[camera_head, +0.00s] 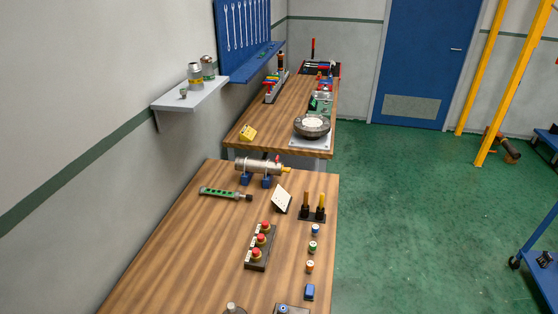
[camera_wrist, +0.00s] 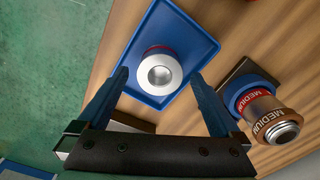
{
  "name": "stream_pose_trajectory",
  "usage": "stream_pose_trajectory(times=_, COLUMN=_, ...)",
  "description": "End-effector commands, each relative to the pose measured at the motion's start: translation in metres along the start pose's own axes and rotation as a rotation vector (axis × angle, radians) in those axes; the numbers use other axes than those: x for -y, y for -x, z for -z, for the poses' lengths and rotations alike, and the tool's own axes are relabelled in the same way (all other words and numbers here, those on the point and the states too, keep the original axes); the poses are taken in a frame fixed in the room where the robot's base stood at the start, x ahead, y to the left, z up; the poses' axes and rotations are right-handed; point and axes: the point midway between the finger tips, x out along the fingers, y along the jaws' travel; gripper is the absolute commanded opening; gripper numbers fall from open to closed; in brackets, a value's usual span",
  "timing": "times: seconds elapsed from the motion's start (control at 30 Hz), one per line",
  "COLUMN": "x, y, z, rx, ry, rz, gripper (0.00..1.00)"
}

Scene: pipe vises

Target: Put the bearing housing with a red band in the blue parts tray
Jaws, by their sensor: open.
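In the wrist view, the bearing housing (camera_wrist: 167,72) has a silver top with a round bore, and a red band (camera_wrist: 156,49) shows at its far side. It sits within the rim of the blue parts tray (camera_wrist: 195,25). My gripper (camera_wrist: 160,75) is open, with one blue finger to the left of the housing and one to the right. Gaps show between the fingers and the housing; I cannot tell its exact height against the fingertips. My gripper is not in the head view.
Right of the tray, a metal piece with red and brown MEDIUM bands (camera_wrist: 264,116) stands by a dark plate (camera_wrist: 240,70). In the head view, a red-button box (camera_head: 260,246), small spools (camera_head: 313,247) and a pipe in a vise (camera_head: 260,167) occupy the wooden bench (camera_head: 190,240). Its left part is clear.

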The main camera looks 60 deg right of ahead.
Motion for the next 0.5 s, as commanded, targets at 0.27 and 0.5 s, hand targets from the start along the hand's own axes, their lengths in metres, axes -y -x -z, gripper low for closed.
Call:
stream_pose_trajectory(times=0.27, x=0.001, y=0.052, z=0.001, rx=-0.005, ry=0.001, rz=0.001, gripper=1.00)
stream_pose_trajectory(times=0.5, x=0.000, y=0.094, z=0.001, rx=-0.003, ry=0.000, rz=0.001, gripper=1.00)
